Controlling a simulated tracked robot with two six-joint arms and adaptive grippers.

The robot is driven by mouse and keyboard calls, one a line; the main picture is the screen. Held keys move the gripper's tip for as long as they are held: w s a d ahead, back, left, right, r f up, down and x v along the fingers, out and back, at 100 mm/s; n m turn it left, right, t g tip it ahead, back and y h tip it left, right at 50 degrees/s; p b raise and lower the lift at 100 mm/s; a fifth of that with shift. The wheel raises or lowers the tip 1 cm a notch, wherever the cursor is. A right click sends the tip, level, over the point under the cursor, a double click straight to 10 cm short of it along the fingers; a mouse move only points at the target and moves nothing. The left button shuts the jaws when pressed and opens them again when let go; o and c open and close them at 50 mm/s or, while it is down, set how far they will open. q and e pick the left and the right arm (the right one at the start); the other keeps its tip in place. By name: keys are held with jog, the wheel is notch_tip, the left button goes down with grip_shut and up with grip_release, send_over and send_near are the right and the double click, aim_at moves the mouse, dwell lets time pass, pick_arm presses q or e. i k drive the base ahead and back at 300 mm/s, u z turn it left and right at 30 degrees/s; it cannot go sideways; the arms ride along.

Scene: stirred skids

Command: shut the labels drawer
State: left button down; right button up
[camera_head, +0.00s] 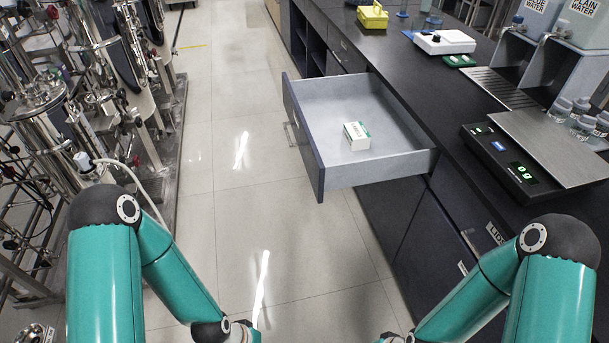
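The labels drawer (386,162) stands pulled out from the dark bench on the right, reaching left over the aisle. Its dark front panel (303,137) faces left and carries a metal handle (289,134). A small white and green labels box (356,136) lies inside on the grey drawer floor. My two teal arms come in from the bottom left and bottom right, below and nearer than the drawer. Their wrists run off the bottom edge, so neither gripper's fingers show. Nothing of mine touches the drawer.
The bench top (405,65) holds a scale (520,165), a white device (444,42), a yellow caddy (372,16) and bottles. A drawer marked LIDS (494,233) is below it. Steel vessels and pipes (50,110) line the left. The tiled floor (240,200) between is clear.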

aim_at(317, 109)
jog(key=z, duration=0.05)
jog(key=i, duration=1)
jog(key=u, duration=0.05)
